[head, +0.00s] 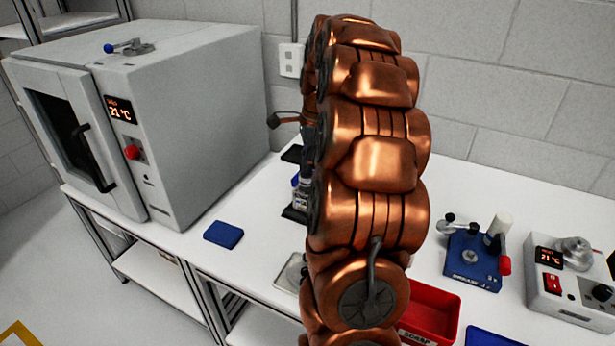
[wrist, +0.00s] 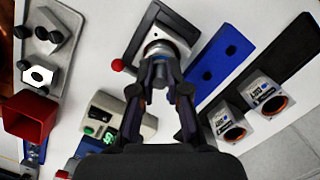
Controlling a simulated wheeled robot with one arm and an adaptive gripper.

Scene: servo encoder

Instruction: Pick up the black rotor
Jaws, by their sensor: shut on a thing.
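My gripper (wrist: 163,80) reaches in from the bottom of the wrist view. Its two dark fingers close together at the front edge of a round silver fixture (wrist: 166,48). The fixture sits on a dark base plate with a red ball knob at its left. The fingers are shut on a small dark piece, the black rotor (wrist: 160,72). It is mostly hidden between the fingertips, so its shape cannot be made out. Whether it touches the fixture cannot be told. In the head view my copper-coloured arm hides the gripper and rotor.
A red bin (head: 432,308), blue press (head: 472,262) and display box (head: 562,285) stand right of my arm. A grey oven (head: 205,110) stands left.

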